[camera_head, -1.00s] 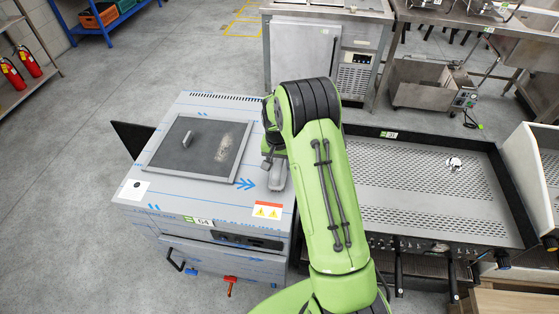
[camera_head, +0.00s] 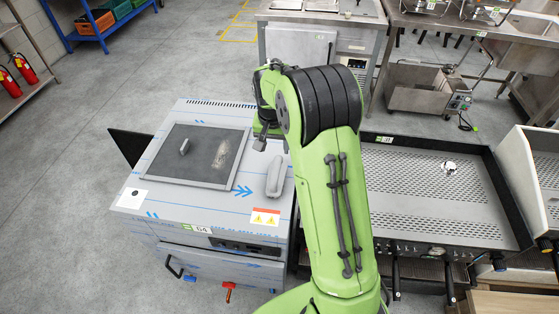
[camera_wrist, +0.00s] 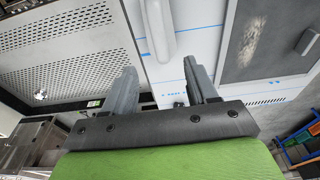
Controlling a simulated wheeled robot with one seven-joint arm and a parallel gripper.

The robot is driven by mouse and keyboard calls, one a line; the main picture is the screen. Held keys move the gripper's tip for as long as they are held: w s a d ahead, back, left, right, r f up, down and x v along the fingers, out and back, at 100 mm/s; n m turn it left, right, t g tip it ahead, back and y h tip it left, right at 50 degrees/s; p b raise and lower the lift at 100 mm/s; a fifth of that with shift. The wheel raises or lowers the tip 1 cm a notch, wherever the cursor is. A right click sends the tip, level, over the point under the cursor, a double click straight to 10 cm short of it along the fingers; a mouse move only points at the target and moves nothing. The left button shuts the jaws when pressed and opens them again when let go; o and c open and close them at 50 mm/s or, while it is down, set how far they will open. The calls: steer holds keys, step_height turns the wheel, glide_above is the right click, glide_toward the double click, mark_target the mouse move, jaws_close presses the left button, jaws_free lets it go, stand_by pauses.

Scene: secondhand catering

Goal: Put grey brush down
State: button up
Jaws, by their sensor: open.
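The grey brush (camera_head: 275,177), a long rounded grey piece, lies on the light metal top of the boxy machine (camera_head: 215,205). It is right of the machine's dark framed panel, near the right edge. In the wrist view the brush (camera_wrist: 158,28) shows at the top, partly cut off by the frame edge. My gripper (camera_wrist: 161,80) is open and empty, its two fingers apart, with the brush beyond the fingertips. In the head view my gripper (camera_head: 262,136) is behind the brush and apart from it, partly hidden by my arm.
The dark panel (camera_head: 195,153) has a small grey handle (camera_head: 184,146) and a pale worn patch. A perforated metal griddle (camera_head: 430,180) stands to the right. A steel cabinet (camera_head: 300,50) stands behind. Grey floor (camera_head: 60,200) is clear on the left.

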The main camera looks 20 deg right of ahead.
steer(key=s+a+r+n+t, duration=0.25)
steer(key=s+a+r, duration=0.25)
steer(key=s+r, duration=0.8)
steer(key=s+a+n+t, duration=0.1)
steer(key=s+n, duration=0.1)
steer(key=s, duration=0.6)
steer(key=s+a+n+y, duration=0.1)
steer(key=s+a+n, duration=0.1)
steer(key=s, duration=0.6)
steer(key=shift+a+r+t, duration=0.3)
steer(key=shift+r+t, duration=0.05)
steer(key=shift+r, duration=0.05)
steer(key=shift+w, duration=0.1)
